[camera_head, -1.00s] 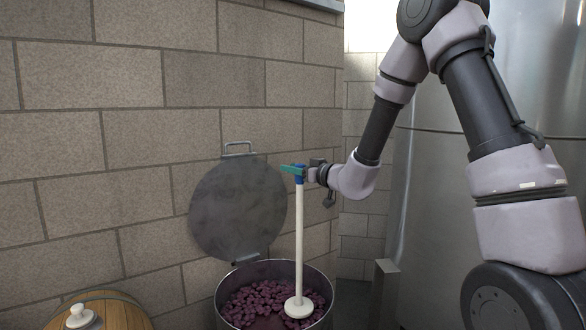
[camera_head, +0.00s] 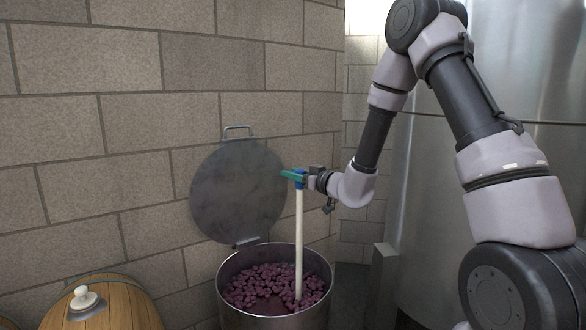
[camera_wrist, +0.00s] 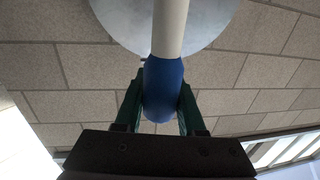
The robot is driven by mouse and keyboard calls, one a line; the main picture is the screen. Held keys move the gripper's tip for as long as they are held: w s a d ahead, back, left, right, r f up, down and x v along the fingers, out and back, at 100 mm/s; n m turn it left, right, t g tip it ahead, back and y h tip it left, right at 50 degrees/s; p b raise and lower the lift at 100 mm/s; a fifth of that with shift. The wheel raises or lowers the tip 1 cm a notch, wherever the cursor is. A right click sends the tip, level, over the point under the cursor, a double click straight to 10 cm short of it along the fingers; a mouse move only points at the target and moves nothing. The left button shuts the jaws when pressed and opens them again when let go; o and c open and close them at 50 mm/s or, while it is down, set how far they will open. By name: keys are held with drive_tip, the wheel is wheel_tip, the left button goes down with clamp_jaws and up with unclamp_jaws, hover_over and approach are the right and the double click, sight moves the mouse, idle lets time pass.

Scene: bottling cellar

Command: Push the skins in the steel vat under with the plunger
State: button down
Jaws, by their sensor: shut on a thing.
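The steel vat (camera_head: 228,300) stands open against the wall, its round lid (camera_head: 238,190) tipped up behind it. Dark purple skins (camera_head: 262,282) fill the vat's visible inside. The plunger (camera_head: 299,240) stands upright with its white shaft going down into the skins at the right of the vat. Its white disc is hidden under the skins. My gripper (camera_head: 298,178) is shut on the plunger's blue grip near the top. The wrist view shows the green fingers on both sides of the blue grip (camera_wrist: 162,90), with the lid behind.
A wooden barrel (camera_head: 125,305) with a white-knobbed bung (camera_head: 85,298) stands at the lower left. A large steel tank (camera_head: 420,180) stands at the right behind my arm. A grey post (camera_head: 383,285) rises between vat and tank. The block wall is close behind the vat.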

drive_tip(key=shift+f, duration=2)
wheel_tip(320, 180, up, 12)
idle(0.3)
